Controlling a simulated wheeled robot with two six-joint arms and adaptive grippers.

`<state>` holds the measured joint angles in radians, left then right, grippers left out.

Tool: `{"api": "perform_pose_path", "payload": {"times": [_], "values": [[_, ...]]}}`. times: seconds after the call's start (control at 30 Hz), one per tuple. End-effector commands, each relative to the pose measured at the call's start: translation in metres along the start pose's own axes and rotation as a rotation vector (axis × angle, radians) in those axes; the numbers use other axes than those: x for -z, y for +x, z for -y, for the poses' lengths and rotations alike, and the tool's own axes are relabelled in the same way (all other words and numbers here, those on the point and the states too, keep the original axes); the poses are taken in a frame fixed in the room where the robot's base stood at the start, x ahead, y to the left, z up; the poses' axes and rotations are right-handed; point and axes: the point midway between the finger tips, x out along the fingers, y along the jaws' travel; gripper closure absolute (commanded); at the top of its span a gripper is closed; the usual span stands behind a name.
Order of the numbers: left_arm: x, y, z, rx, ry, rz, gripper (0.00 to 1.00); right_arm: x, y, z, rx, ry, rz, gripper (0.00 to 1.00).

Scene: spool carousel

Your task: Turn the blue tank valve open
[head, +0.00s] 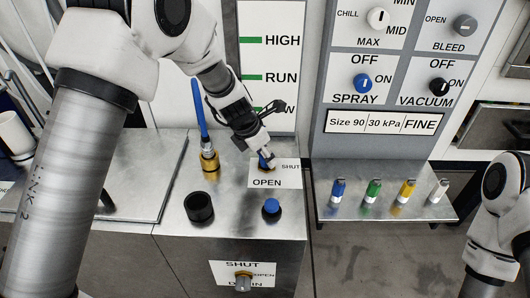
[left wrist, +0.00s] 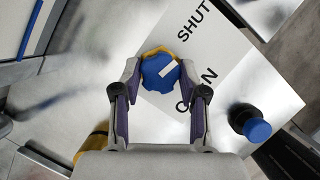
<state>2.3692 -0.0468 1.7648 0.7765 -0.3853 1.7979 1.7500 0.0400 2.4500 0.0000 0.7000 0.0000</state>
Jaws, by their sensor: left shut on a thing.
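The blue tank valve (left wrist: 157,75) is a blue knob on a brass-yellow base, with a white pointer mark. It stands at a white plate (head: 288,181) lettered SHUT and OPEN on the metal top. In the left wrist view the mark points to the right and a little up, between the two words. My left gripper (head: 267,160) is shut on the knob, one finger on each side, as the left wrist view shows (left wrist: 158,78). In the head view the fingers hide part of the knob. Part of my right arm shows at the right edge; its gripper is out of view.
A brass fitting with a blue hose (head: 209,158) stands behind left of the valve. A black cup (head: 199,207) and a blue-topped black knob (head: 271,208) stand in front. Several coloured vials stand on a shelf (head: 385,210) at the right. A drain valve (head: 243,282) is on the front face.

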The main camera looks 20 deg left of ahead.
Motion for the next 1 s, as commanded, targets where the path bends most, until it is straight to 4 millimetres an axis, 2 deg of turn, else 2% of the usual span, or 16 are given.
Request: {"api": "perform_pose_path", "payload": {"times": [0.7,1.0], "values": [[0.000,-0.001,-0.001,0.261,0.608,-0.004,0.92,0.000,-0.058,0.000,0.000,0.000,0.000,0.60],[0.000,0.001,-0.002,0.371,0.872,-0.004,0.92,0.000,-0.075,0.001,0.000,0.000,0.000,0.60]]}}
